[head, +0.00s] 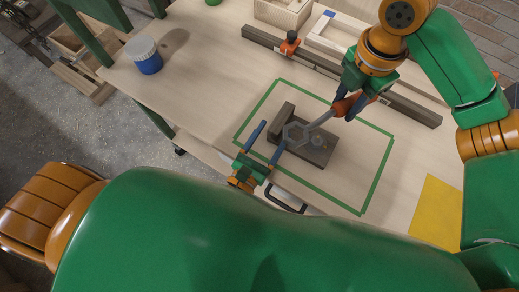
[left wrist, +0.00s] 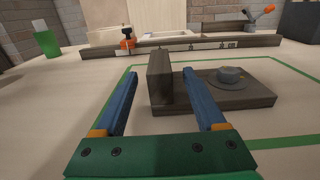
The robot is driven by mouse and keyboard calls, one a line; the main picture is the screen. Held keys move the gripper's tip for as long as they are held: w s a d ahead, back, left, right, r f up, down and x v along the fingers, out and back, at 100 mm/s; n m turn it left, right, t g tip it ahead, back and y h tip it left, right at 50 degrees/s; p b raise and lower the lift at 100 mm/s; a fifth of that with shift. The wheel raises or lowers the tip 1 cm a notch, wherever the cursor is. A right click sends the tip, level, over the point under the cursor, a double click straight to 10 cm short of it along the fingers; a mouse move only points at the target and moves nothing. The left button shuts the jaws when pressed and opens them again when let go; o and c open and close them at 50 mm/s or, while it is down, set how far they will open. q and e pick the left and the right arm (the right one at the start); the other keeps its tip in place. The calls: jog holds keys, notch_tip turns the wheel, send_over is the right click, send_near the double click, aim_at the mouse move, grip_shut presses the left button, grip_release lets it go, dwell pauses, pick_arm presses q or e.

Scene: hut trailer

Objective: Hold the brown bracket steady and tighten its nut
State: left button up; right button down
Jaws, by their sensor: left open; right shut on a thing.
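The dark brown bracket (head: 318,155) lies inside the green outline on the table, its upright plate (left wrist: 160,76) at its left end. The round grey nut and washer (left wrist: 231,77) sit on its flat base; the nut also shows in the head view (head: 318,141). My left gripper (head: 271,132) is open at the bracket's left end. In the left wrist view (left wrist: 158,72) the upright plate appears between its blue fingers, with no clear contact. My right gripper (head: 347,105) is shut on a grey wrench (head: 317,122), whose hexagonal head appears over the bracket, left of the nut.
A dark rail (head: 390,96) with an orange-topped clamp (head: 289,44) runs behind the green outline (head: 378,170). Wooden trays (head: 337,35) stand at the back.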

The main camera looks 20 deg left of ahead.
aim_at(280, 122)
pick_arm(q)
jog(key=x, duration=0.5)
jog(key=shift+s, duration=0.1)
grip_shut()
pick_arm(e)
jog(key=s+d+f+m, duration=0.2)
jog(key=s+m, duration=0.3)
jog(key=m, duration=0.4)
jog(key=s+d+f+m, duration=0.3)
jog(key=s+f+m, duration=0.2)
jog(key=m, duration=0.4)
jog(key=shift+s+d+f+m+g+h, duration=0.2)
jog(key=shift+s+d+m+g+h, duration=0.1)
jog(key=shift+g, duration=0.1)
